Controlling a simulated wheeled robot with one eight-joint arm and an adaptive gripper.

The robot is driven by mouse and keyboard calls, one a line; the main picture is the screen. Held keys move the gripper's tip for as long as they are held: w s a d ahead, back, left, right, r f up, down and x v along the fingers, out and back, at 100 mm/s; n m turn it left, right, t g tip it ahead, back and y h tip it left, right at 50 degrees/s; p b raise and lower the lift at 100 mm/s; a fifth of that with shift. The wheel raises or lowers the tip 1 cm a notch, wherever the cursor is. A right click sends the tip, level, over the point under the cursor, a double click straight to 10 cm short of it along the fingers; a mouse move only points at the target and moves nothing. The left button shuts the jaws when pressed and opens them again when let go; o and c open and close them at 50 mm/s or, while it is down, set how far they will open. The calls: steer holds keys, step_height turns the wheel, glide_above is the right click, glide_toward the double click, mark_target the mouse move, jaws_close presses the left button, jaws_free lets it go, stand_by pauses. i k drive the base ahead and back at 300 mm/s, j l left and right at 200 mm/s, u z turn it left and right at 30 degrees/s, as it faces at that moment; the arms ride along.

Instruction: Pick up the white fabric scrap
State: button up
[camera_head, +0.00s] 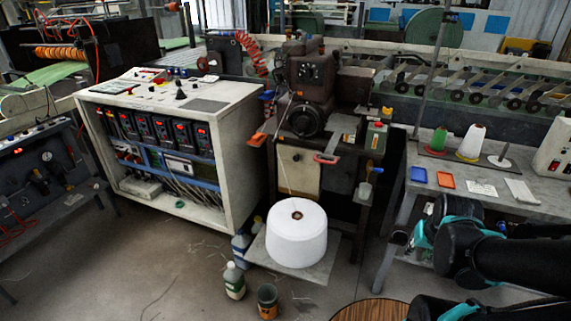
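A small white flat piece (521,192), which looks like the white fabric scrap, lies on the grey table at the right. Left of it lies another whitish flat piece (482,188) with faint marks, perhaps a printed card. I cannot be sure from this view which of them is fabric. My black and teal arm reaches in from the right edge, in front of the table. The teal end that seems to be my gripper (421,238) is by the table's front left side, apart from both pieces. Its fingers are too small and dark to tell open or shut.
A large white spool (297,234) stands on a low plate. Bottles stand nearby.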

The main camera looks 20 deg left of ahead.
mark_target(522, 194)
steer(key=u, duration=0.7)
steer(key=l+z, duration=0.15)
steer(key=z, duration=1.45)
